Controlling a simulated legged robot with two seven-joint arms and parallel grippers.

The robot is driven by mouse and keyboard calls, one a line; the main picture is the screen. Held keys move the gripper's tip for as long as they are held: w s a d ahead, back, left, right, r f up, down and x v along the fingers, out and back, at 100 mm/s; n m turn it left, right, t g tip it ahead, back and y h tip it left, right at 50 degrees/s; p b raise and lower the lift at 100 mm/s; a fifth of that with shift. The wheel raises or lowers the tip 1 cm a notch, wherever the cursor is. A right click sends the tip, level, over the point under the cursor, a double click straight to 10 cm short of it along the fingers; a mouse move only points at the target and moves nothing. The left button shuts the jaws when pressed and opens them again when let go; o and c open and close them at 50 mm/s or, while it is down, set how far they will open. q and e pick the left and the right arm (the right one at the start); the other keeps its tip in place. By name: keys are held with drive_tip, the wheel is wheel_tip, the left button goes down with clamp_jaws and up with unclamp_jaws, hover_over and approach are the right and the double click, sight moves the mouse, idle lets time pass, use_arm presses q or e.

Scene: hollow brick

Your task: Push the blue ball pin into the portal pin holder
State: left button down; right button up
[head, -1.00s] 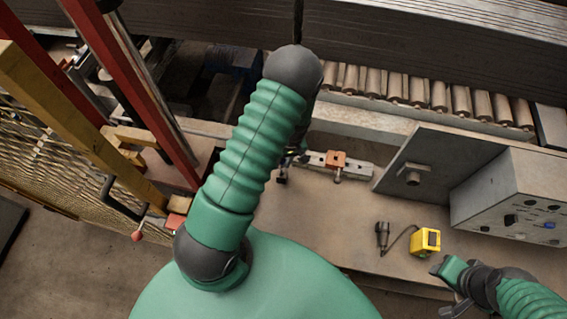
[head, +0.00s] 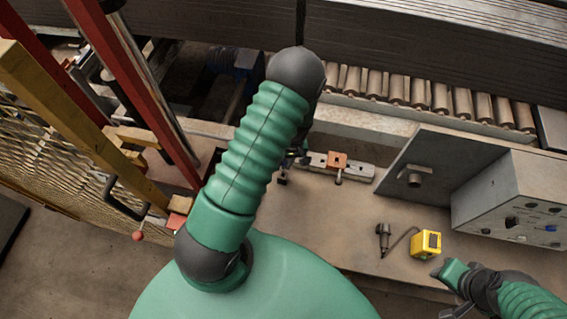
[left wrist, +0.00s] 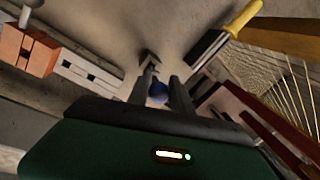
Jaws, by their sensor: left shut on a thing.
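The blue ball pin (left wrist: 158,91) shows in the left wrist view as a blue ball between the two dark fingers of my left gripper (left wrist: 158,84), which is shut on it. In the head view my left gripper (head: 293,158) is mostly hidden behind my own arm, at the left end of a pale metal rail (head: 357,169) with an orange block (head: 337,160). I cannot tell which part is the portal pin holder, or whether the pin touches it. My right gripper (head: 450,283) is at the lower right, away from the rail; its jaw opening is unclear.
A yellow box (head: 426,244) with a cable and dark plug (head: 383,238) lies on the bench. A grey control box (head: 515,205) and upright plate stand at the right, rollers (head: 430,98) behind. Red and yellow posts and mesh are left. The bench middle is clear.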

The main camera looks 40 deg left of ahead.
sight(284, 170)
use_arm(q)
drive_tip(key=shift+f+b, duration=1.95)
drive_tip(key=shift+f, duration=0.6)
drive_tip(key=c, duration=1.1)
unclamp_jaws()
drive_tip(key=r, duration=0.5)
drive_tip(key=w+d+r+b, duration=0.1)
drive_tip(key=r, duration=0.5)
drive_tip(key=w+d+r+b, duration=0.1)
drive_tip(key=r, duration=0.4)
drive_tip(key=shift+w+r, duration=0.25)
drive_tip(key=shift+r, duration=0.05)
drive_tip(key=shift+a, duration=0.1)
drive_tip(key=s+d+m+t+b, duration=0.1)
drive_tip(key=s+d+m+b, duration=0.1)
drive_tip(key=d+m, duration=0.1)
drive_tip(key=s+d+f+m+t+b, duration=0.1)
drive_tip(key=s+d+m, duration=0.2)
drive_tip(key=d+m, duration=0.1)
drive_tip(key=s+d+f+m+t+h+b, duration=0.1)
drive_tip(key=s+d+m+t+b, duration=0.1)
drive_tip(key=s+d+m, duration=0.1)
drive_tip(key=shift+d+m+b, duration=0.35)
drive_tip(key=shift+d+m, duration=0.15)
drive_tip(key=shift+d, duration=0.65)
